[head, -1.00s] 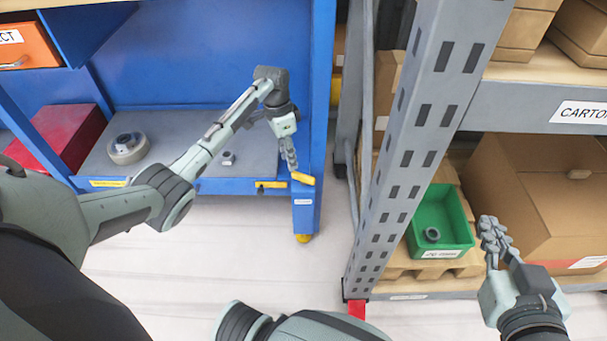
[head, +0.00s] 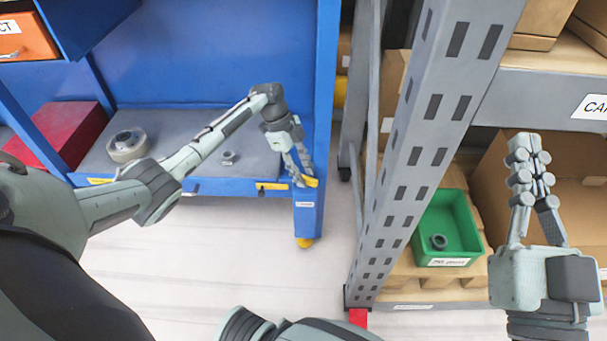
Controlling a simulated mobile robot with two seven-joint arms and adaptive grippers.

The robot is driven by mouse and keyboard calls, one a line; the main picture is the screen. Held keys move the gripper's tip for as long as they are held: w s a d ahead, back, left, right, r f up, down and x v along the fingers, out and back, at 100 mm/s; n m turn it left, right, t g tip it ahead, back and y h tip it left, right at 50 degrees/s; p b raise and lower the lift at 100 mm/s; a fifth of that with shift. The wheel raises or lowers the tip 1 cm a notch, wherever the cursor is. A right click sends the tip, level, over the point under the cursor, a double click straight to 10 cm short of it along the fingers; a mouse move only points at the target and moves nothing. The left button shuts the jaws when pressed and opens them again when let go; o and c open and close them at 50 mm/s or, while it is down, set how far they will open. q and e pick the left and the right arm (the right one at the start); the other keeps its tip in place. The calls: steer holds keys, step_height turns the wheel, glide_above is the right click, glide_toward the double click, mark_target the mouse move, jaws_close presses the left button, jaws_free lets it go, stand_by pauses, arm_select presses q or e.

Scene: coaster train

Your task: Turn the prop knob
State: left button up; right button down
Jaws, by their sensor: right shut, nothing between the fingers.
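A yellow knob (head: 312,182) shaped like a short bar sits at the top of a blue post (head: 305,215) on the right of the blue workbench. I take it for the prop knob. My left gripper (head: 303,176) points down at it, with its fingertips at or touching the yellow bar. The fingers partly cover the bar, and I cannot tell whether they grip it. My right gripper (head: 529,145) is shut and empty, raised in front of the rack on the right, away from the knob.
The bench shelf (head: 190,150) holds a grey ring part (head: 128,146), a small nut-like part (head: 229,158) and a red box (head: 68,135). A grey rack upright (head: 425,130) stands right of the post. A green bin (head: 448,225) sits on the rack.

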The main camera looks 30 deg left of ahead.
arm_select(q)
steer(key=shift+d+f, duration=0.1)
steer(key=shift+f, duration=0.15)
jaws_close()
